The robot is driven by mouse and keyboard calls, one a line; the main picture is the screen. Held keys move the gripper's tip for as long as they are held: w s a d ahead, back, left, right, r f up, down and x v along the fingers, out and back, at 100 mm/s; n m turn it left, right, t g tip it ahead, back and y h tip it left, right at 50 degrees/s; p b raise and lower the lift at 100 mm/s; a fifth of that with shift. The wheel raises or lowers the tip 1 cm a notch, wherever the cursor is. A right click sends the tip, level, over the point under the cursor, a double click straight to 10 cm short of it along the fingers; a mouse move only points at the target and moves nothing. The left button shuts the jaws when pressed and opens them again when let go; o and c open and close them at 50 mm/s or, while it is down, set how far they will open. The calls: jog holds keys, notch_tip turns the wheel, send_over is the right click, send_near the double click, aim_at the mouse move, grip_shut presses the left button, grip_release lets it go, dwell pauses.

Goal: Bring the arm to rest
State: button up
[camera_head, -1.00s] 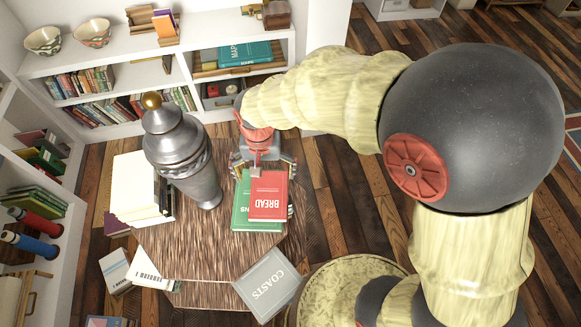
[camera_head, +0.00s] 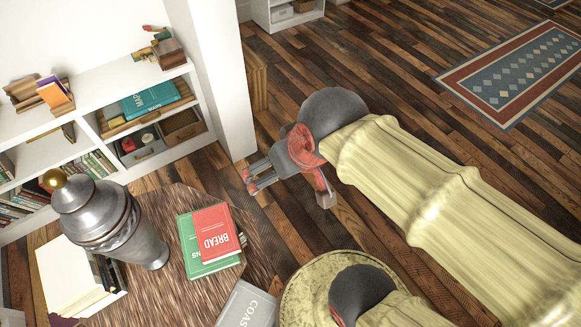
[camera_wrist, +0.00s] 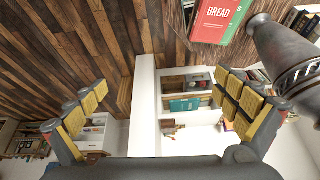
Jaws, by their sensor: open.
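My gripper (camera_head: 258,180) is open and empty. In the head view it hangs over the plank floor, to the right of the wooden table (camera_head: 170,290) and apart from it. In the wrist view its two yellow-padded fingers (camera_wrist: 165,105) stand wide apart with nothing between them. The red BREAD book (camera_head: 216,234) lies on a green book (camera_head: 190,247) on the table, left of my gripper. The red book also shows at the top of the wrist view (camera_wrist: 216,14).
A silver urn (camera_head: 108,222) with a gold knob stands on the table, left of the books. A grey COASTS book (camera_head: 247,305) lies at the table's front edge. White shelves (camera_head: 150,78) and a white upright panel (camera_head: 215,75) stand behind. Open floor lies to the right, with a patterned rug (camera_head: 520,72).

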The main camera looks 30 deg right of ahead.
jog(key=shift+s+d+r, duration=0.25)
jog(key=shift+s+d, duration=0.25)
jog(key=shift+s, duration=0.2)
